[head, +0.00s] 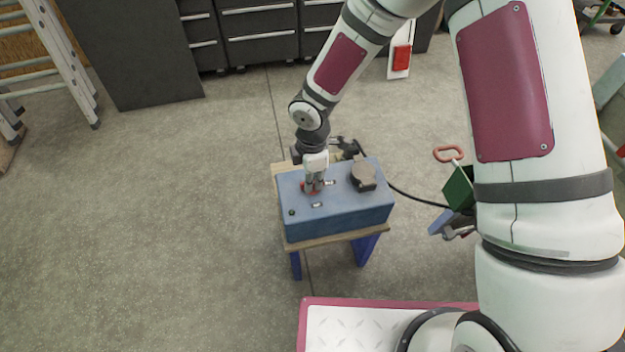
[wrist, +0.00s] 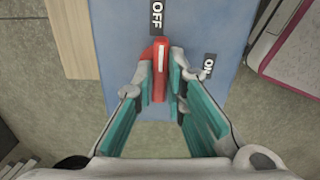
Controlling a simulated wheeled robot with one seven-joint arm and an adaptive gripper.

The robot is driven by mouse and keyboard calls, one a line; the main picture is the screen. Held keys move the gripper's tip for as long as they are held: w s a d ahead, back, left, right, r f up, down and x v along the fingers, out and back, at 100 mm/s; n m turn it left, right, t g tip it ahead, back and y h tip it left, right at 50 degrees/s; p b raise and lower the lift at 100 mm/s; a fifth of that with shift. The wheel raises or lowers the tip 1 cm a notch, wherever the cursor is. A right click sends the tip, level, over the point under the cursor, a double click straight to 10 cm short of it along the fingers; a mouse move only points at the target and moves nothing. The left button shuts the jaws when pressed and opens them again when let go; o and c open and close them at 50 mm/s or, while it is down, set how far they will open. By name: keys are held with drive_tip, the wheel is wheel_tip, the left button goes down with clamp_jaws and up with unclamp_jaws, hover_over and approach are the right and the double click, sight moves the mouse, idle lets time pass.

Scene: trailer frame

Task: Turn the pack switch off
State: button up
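The pack switch is a red handle (wrist: 159,75) with a white line along it, on the top face of a blue box (head: 345,210). In the wrist view the handle and its line point at the OFF label (wrist: 157,16). The ON label (wrist: 208,66) is to the right, off to the handle's side. My gripper (wrist: 160,85) has its two teal-padded fingers on either side of the handle, close to it. Whether both pads touch it is unclear. In the head view my gripper (head: 313,187) reaches down onto the box top and covers most of the red switch (head: 303,188).
The box rests on a wooden-topped stand (head: 360,235) with blue legs. Green and blue items (head: 458,190) are to the right.

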drive_tip(key=o, duration=0.5)
drive_tip(key=shift+c, duration=0.2)
drive_tip(key=shift+r+p, duration=2.5)
drive_tip(key=shift+r, duration=0.5)
